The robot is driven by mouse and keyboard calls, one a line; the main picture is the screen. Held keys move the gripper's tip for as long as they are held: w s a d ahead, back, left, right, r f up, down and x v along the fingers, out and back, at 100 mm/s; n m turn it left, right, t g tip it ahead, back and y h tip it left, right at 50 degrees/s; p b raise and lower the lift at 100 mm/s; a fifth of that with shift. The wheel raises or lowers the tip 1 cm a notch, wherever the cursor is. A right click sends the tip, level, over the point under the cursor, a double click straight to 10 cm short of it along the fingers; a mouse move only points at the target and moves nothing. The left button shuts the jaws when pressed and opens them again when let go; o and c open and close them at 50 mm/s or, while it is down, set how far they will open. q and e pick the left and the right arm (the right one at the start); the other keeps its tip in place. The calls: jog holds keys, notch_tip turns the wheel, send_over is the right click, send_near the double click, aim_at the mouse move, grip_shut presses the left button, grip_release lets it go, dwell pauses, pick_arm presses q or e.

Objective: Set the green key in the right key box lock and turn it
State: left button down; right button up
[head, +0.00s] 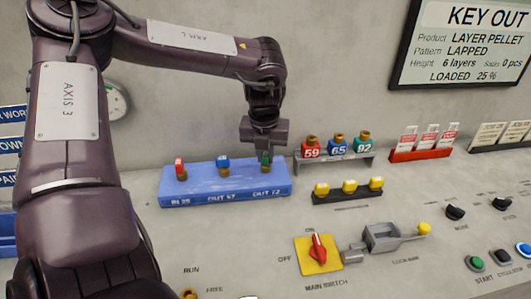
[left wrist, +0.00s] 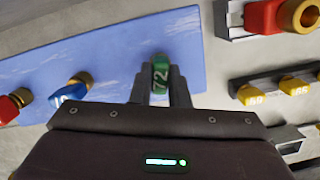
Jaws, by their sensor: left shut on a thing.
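The blue key box (head: 220,190) lies on the grey console, marked IN 35, OUT 67 and OUT 72 along its front. The green key (head: 265,159), numbered 72, is at the box's right position; it also shows in the left wrist view (left wrist: 160,77). My left gripper (head: 264,150) points down over that right position, its two fingers (left wrist: 160,92) shut on the green key. The right lock is hidden beneath the key, so how deep the key sits cannot be told. A red key (head: 180,166) and a blue key (head: 223,163) stand at the left and middle positions.
A rack with keys 59 (head: 311,150), 65 (head: 338,147) and 92 (head: 364,145) stands right of the box. Yellow pieces (head: 349,186) sit on a dark bar before it. A red main switch (head: 318,248) and a grey lock bar (head: 382,237) are nearer the front.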

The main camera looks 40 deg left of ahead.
aim_at(267, 157)
pick_arm(q)
jog(key=shift+f+n+b, duration=0.15)
jog(key=shift+n+b, duration=0.55)
jog(key=shift+n, duration=0.4)
jog(key=shift+n+b, duration=0.4)
jog(key=shift+n, duration=0.5)
jog(key=shift+n+y, duration=0.3)
jog(key=shift+n, duration=0.4)
jog(key=shift+g, duration=0.3)
jog(key=c, duration=1.3)
grip_release()
jog(key=shift+s+d+r+b, duration=0.1)
jog(key=shift+d+r+b, duration=0.1)
jog(key=shift+r, duration=1.15)
jog(key=shift+s+d+r+b, duration=0.1)
jog(key=shift+d+r+b, duration=0.05)
jog(key=shift+r, duration=1.15)
jog(key=shift+s+d+r+b, duration=0.1)
jog(key=shift+d+r+b, duration=0.1)
jog(key=shift+r, duration=1.15)
